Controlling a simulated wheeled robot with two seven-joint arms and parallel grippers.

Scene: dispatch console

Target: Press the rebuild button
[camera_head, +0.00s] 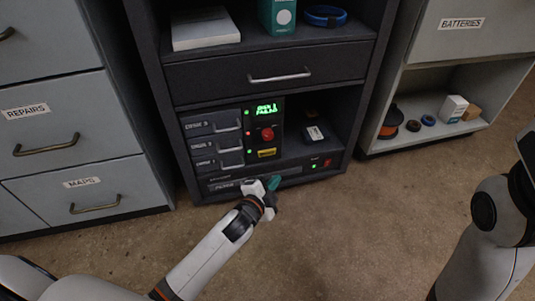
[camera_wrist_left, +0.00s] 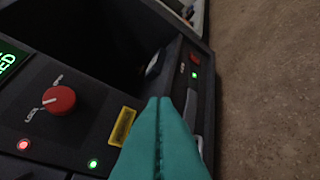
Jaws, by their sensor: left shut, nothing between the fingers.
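The yellow, labelled rebuild button (camera_head: 267,153) is on the black control panel, below a red knob (camera_head: 267,134); its lettering is too small to read. In the left wrist view the yellow button (camera_wrist_left: 122,127) shows just left of my teal fingertips, below and right of the red knob (camera_wrist_left: 58,100). My left gripper (camera_head: 273,183) is shut and empty, in front of the lower edge of the console; its fingers (camera_wrist_left: 160,103) are pressed together. I cannot tell whether they touch anything. My right arm shows at the right edge, but its gripper is out of view.
A green-lit display (camera_head: 266,109) sits above the knob, with drive bays (camera_head: 215,140) to its left. A power strip with a red switch (camera_head: 327,162) runs along the bottom. An open shelf bay is right of the panel. The floor (camera_head: 330,230) in front is clear.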

